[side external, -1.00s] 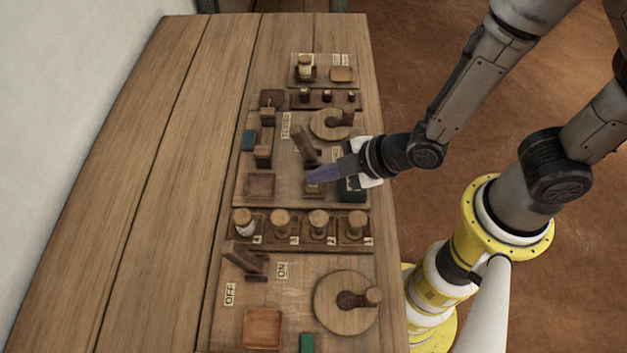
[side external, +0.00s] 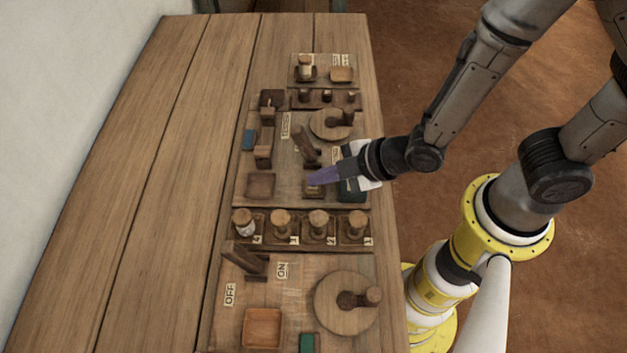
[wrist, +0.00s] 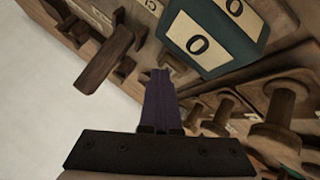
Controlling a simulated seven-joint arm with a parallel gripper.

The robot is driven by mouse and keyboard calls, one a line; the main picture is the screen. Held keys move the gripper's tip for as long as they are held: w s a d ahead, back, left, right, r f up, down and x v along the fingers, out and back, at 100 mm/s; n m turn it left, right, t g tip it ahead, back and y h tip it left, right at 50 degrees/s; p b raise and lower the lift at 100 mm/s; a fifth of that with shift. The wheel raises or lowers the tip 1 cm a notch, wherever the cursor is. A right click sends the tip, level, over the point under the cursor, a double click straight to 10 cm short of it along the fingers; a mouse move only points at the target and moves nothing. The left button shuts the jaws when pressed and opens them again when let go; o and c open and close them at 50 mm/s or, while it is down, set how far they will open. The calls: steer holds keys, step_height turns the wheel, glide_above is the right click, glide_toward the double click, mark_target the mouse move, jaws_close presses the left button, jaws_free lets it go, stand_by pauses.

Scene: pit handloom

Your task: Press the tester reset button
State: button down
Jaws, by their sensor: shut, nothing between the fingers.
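My gripper (side external: 311,180) is shut and empty, its purple fingers together over the middle panel. In the wrist view the closed fingers (wrist: 159,75) point forward. Right under the fingertips is a small square wooden piece (side external: 313,192), partly covered by the fingers. It may be the reset button, but I cannot read a label on it. I cannot tell if the tips touch it. The dark green tester box (side external: 352,193) stands just right of the fingers, partly behind my gripper. In the wrist view the green box (wrist: 235,62) shows "0" plates.
A tilted wooden lever (side external: 306,146) rises just behind the fingers. A round crank disc (side external: 330,124) lies further back. A row of wooden knobs (side external: 318,224) stands in front, with an ON/OFF lever panel (side external: 270,297) nearer. The table's left side is clear.

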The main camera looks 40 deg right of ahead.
mark_target(320, 186)
steer(key=shift+r, duration=0.95)
steer(key=shift+r, duration=0.1)
steer(key=shift+r, duration=2.45)
